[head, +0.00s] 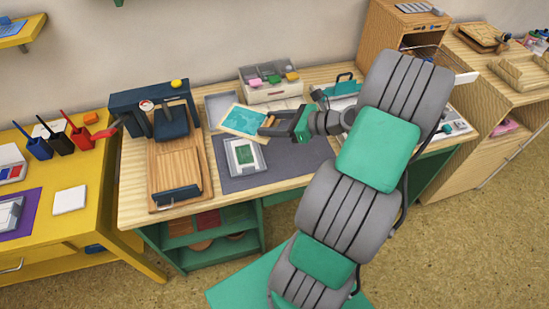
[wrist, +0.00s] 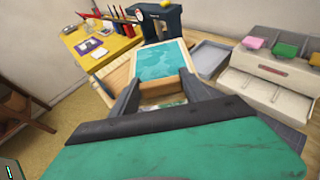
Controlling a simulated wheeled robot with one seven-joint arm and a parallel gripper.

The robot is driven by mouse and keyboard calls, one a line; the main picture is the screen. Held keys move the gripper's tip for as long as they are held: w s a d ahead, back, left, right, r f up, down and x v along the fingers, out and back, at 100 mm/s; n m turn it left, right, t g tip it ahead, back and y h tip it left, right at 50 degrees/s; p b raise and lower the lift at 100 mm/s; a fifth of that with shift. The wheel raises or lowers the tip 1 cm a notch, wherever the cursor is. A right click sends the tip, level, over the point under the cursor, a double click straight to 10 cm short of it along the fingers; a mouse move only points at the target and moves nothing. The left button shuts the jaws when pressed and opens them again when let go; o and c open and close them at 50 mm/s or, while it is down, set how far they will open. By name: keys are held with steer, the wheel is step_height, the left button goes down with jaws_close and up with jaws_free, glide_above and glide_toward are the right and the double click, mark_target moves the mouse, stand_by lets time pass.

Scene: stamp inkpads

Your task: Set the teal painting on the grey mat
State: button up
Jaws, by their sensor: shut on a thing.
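The teal painting (head: 243,122) has a pale cream border and a teal picture. My gripper (head: 268,128) is shut on its right edge and holds it above the table, over the back left part of the grey mat (head: 285,157). The painting also shows in the wrist view (wrist: 162,62), between the fingers of my gripper (wrist: 160,88). In the head view it is tilted. The mat lies flat on the wooden table, and my arm hides part of its right side.
A clear case with a green card (head: 245,156) lies on the mat's left part. A wooden press (head: 172,165) stands to the left. A grey tray (head: 221,106) and a drawer box with colored pads (head: 270,84) stand behind. The mat's middle is bare.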

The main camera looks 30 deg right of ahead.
steer(key=s+d+f+m+t+h+b, duration=0.1)
steer(key=s+d+f+m+h+b, duration=0.3)
steer(key=s+d, duration=0.5)
steer(key=s+d+f+m+t+h+b, duration=0.1)
steer(key=s+d+m+h+b, duration=0.15)
steer(key=s+d+b, duration=0.5)
steer(key=b, duration=0.7)
glide_above(319, 154)
steer(key=shift+n, duration=0.35)
step_height(319, 154, down, 10)
steer(key=shift+s+r, duration=0.1)
step_height(319, 154, down, 3)
steer(key=shift+f+b, duration=0.15)
steer(key=shift+b, duration=0.65)
steer(key=o, duration=1.4)
